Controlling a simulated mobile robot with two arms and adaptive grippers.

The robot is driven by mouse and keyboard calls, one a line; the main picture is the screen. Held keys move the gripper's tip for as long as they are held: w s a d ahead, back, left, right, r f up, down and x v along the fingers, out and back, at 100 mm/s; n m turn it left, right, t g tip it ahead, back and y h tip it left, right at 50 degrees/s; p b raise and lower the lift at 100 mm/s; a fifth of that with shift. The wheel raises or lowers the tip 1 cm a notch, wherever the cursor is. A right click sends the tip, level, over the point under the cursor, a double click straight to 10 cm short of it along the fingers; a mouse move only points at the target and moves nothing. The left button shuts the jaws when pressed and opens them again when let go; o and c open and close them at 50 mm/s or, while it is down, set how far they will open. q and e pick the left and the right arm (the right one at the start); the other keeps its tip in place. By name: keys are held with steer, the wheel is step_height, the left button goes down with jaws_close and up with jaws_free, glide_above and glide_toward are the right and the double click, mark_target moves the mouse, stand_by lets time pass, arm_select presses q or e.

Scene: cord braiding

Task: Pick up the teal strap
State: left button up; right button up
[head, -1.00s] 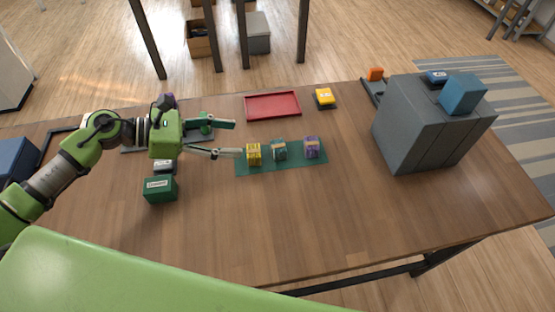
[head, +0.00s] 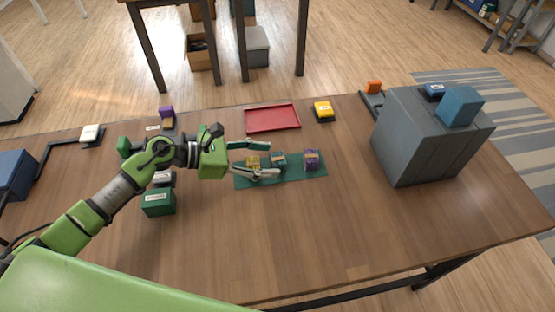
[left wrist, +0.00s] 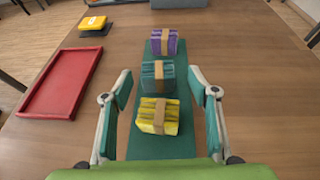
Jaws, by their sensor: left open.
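Three bundled straps stand in a row on a green mat (head: 300,175). The teal strap (head: 278,158) is the middle one and has a tan band; it also shows in the left wrist view (left wrist: 150,78). The yellow strap (head: 253,161) is nearest my left gripper and the purple strap (head: 311,160) is farthest. My left gripper (head: 274,160) is open, with its fingers on either side of the yellow strap, in the left wrist view (left wrist: 160,92) reaching toward the teal one. It holds nothing. My right gripper is not in view.
A red tray (head: 272,118) and a yellow block on a dark base (head: 323,110) are at the back. A large grey box (head: 420,140) stands at the right. A green box (head: 158,202) is near my left arm. The front table is clear.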

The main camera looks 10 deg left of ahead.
mark_target(276, 158)
arm_select(q)
steer(key=p+x, duration=0.1)
steer(key=x, duration=0.3)
steer(key=shift+w, duration=0.2)
steer(key=c, duration=1.2)
steer(key=shift+r, duration=0.15)
